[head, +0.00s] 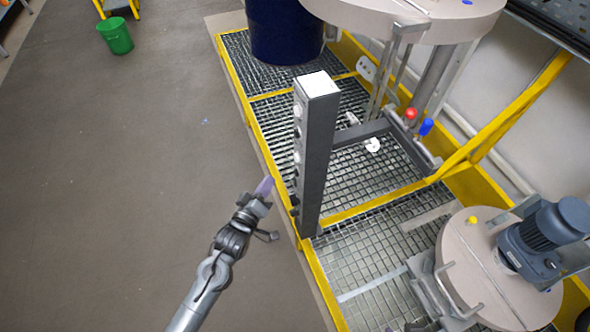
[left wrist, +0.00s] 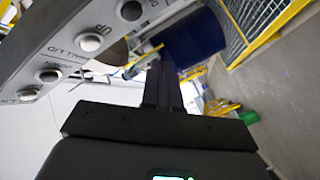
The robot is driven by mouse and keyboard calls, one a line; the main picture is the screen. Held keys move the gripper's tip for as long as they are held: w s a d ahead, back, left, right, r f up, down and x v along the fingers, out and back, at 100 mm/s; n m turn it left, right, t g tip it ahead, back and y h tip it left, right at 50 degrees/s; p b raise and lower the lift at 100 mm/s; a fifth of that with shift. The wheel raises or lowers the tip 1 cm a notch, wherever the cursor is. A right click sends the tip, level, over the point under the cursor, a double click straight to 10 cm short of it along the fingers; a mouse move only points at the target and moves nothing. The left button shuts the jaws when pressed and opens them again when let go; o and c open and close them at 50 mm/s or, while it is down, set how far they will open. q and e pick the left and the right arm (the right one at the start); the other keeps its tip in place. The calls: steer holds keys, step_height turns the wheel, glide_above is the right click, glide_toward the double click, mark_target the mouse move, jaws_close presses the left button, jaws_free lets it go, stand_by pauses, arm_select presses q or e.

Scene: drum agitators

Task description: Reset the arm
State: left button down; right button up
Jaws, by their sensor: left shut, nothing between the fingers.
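My left arm reaches in from the bottom of the head view, and its gripper (head: 264,188) is just left of the grey control post (head: 318,150). In the left wrist view the two dark fingers (left wrist: 163,85) are together with nothing between them. The fingers appear apart from the buttons, though the exact gap is hard to judge. My right gripper does not show.
A yellow-edged grating (head: 370,180) runs along the right. A dark blue drum (head: 285,32) stands behind the post. A drum lid with a blue-grey motor (head: 545,235) is at lower right. A green bucket (head: 115,36) stands on the open floor (head: 110,180) at left.

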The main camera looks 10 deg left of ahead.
arm_select(q)
steer(key=shift+s+a, duration=0.1)
stand_by(0.4)
steer(key=s+a+r+m+g+y+p, duration=0.1)
steer(key=s+r+m+g+p, duration=0.3)
steer(key=s, duration=0.6)
steer(key=s+a+r+m+g+y+p, duration=0.1)
steer(key=s+r+m+g+p, duration=0.3)
steer(key=s, duration=0.6)
steer(key=s+a+r+m+g+p, duration=0.2)
steer(key=s+g+p, duration=0.4)
steer(key=s, duration=0.3)
step_height(320, 180, up, 38)
steer(key=p, duration=3.7)
steer(key=shift+d+f+t+p, duration=0.2)
steer(key=shift+d+t+p, duration=0.05)
steer(key=shift+t+p, duration=0.05)
steer(key=shift+s, duration=0.1)
